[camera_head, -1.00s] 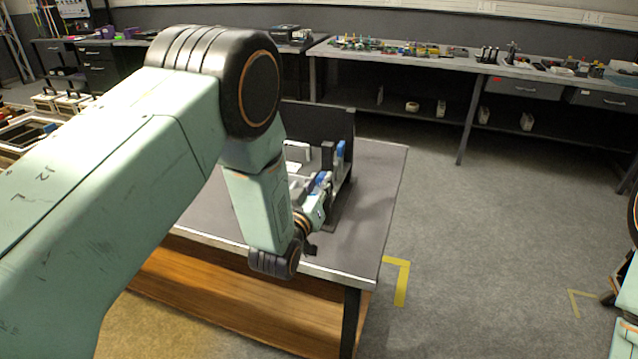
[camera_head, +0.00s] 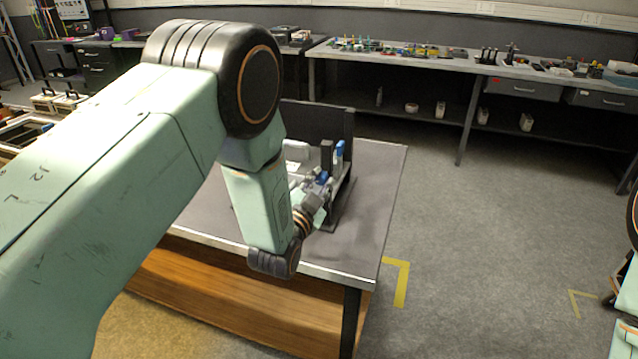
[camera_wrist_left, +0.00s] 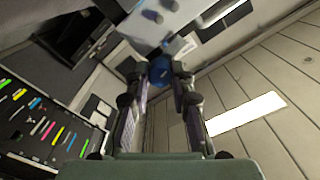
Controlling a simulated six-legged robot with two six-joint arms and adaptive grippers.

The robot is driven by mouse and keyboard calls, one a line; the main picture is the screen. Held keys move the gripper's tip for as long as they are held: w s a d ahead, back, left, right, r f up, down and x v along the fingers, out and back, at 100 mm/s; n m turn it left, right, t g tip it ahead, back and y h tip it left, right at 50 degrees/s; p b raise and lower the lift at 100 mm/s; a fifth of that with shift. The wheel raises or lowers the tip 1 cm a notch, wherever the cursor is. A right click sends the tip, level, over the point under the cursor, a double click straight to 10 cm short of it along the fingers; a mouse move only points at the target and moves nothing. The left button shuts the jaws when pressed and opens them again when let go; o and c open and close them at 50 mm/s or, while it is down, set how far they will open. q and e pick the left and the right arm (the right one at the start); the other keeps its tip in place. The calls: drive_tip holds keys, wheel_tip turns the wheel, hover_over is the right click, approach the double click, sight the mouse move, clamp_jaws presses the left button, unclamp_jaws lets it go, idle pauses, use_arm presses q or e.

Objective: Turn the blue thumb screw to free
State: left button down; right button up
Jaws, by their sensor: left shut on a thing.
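The blue thumb screw (camera_wrist_left: 162,72) shows in the left wrist view as a rounded blue knob between my fingertips. My left gripper (camera_wrist_left: 161,76) is shut on it, with one finger on each side. In the head view my left gripper (camera_head: 318,190) reaches into the dark fixture (camera_head: 318,125) on the table, partly hidden by my forearm. A blue part (camera_head: 323,177) shows at its tips, and a second blue part (camera_head: 340,149) stands upright farther back on the fixture. The screw's shaft is hidden. My right gripper is out of view.
The fixture stands on a grey-topped table (camera_head: 375,190) with a wooden lower shelf (camera_head: 230,305). A long workbench (camera_head: 440,60) with small parts runs along the back wall. The floor (camera_head: 500,220) to the right of the table is open.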

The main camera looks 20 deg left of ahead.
use_arm(q)
drive_tip(key=shift+m, duration=1.3)
drive_tip(key=c, duration=1.1)
unclamp_jaws()
drive_tip(key=shift+c, duration=0.2)
drive_tip(key=shift+s, duration=0.15)
drive_tip(key=s, duration=1.1)
drive_tip(key=shift+s+a, duration=0.2)
drive_tip(key=shift+s, duration=0.15)
